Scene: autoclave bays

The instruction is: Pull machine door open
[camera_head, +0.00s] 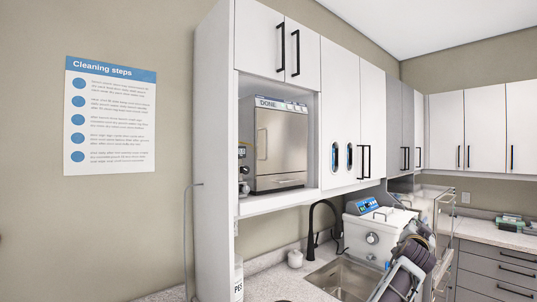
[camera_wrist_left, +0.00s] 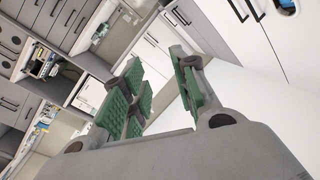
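A steel machine (camera_head: 280,145) with a label strip reading "DONE" on top stands in the open bay of the white wall cabinet. My right gripper is not in view.
A second, white machine (camera_head: 372,235) with a blue display stands by the sink (camera_head: 342,277) and black faucet (camera_head: 313,225). Dark rounded shapes (camera_head: 412,262) with pale bars partly hide it. A small dark device (camera_head: 243,172) sits left of the steel machine. White cabinet doors surround the bay.

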